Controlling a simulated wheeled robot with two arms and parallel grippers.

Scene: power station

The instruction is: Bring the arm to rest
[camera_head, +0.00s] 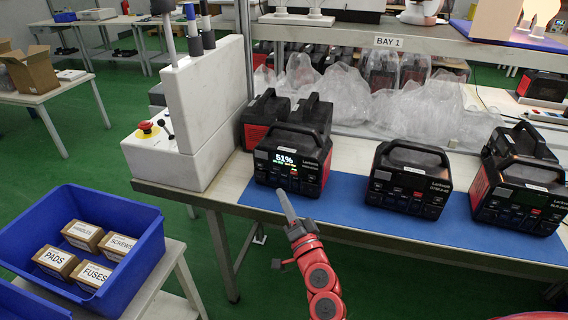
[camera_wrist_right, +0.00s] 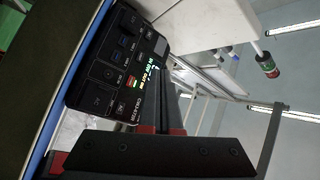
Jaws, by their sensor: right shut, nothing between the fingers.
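My right arm, red, reaches up from the bottom middle of the head view. Its gripper (camera_head: 285,203) is shut and empty, just in front of the bench edge, below the lit power station. That power station (camera_head: 292,160) is black and red, with its screen on and reading 51%. Its front panel also shows sideways in the right wrist view (camera_wrist_right: 118,62), beyond a dark bar across the lower part of that view. Whether the fingertips touch anything is hard to tell, but a gap to the station shows. My left gripper is not in view.
More power stations stand on the blue mat (camera_head: 345,207), including one at the middle right (camera_head: 409,180). A white control box with a red button (camera_head: 146,128) stands left of them. A blue bin (camera_head: 150,240) with several small boxes sits lower left. Plastic-wrapped items lie behind.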

